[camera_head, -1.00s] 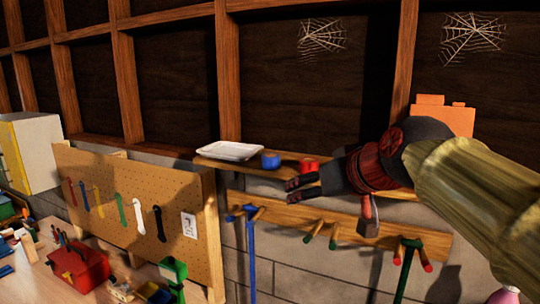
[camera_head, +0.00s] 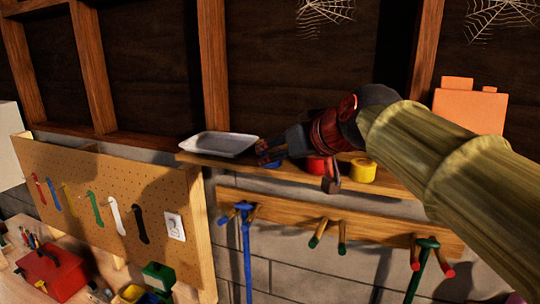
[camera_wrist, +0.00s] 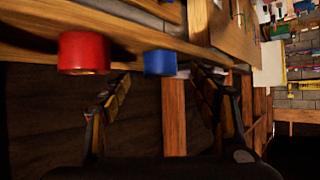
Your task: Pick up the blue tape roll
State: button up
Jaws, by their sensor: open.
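The blue tape roll (camera_wrist: 160,63) sits on the wooden shelf and shows in the wrist view between the directions of my two fingers, a little beyond the tips. In the head view my gripper (camera_head: 268,152) is over the shelf just right of the white tray and mostly hides the blue roll. In the wrist view my gripper (camera_wrist: 160,88) is open, its fingers spread apart with nothing clearly between them. Whether a finger touches the roll cannot be told.
A red roll (camera_wrist: 83,53) stands beside the blue one; it also shows in the head view (camera_head: 316,167). A yellow roll (camera_head: 362,171) is farther right. A white tray (camera_head: 219,144) lies left on the shelf (camera_head: 395,185). A pegboard (camera_head: 110,190) stands lower left.

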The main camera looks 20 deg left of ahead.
jog(key=x, duration=0.1)
jog(key=p+x, duration=0.1)
jog(key=x, duration=0.3)
jog(key=shift+a+r, duration=0.15)
jog(key=shift+r, duration=0.1)
jog(key=shift+s, duration=0.1)
jog(key=shift+c, duration=0.6)
jog(key=shift+c, duration=1.3)
jog(key=c, duration=0.8)
jog(key=shift+r, duration=0.1)
